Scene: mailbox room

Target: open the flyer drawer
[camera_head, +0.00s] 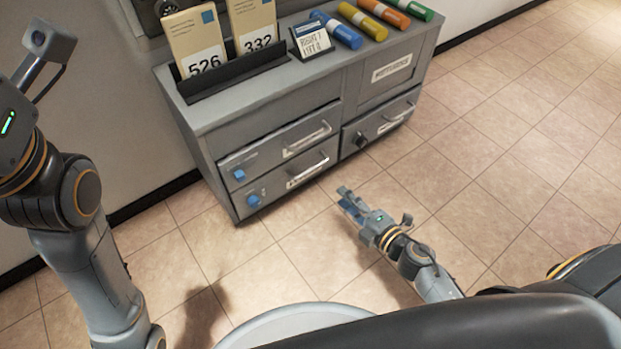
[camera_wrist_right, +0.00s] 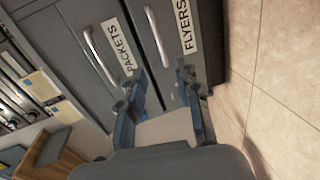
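My right gripper (camera_head: 345,194) is low in front of the cabinet, apart from the drawer handle. Its blue-grey fingers (camera_wrist_right: 162,78) are spread with nothing between them, facing the flyer drawer front. My left wrist shows at the left edge of the head view, but its fingers are out of frame.
The PACKETS drawer (camera_head: 265,154) sits just above and looks shut. A drawer with a black knob (camera_head: 360,140) is to the right. On the cabinet top (camera_head: 225,110) are number cards, a small sign and several coloured cylinders. The tiled floor (camera_head: 490,170) in front and right is clear.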

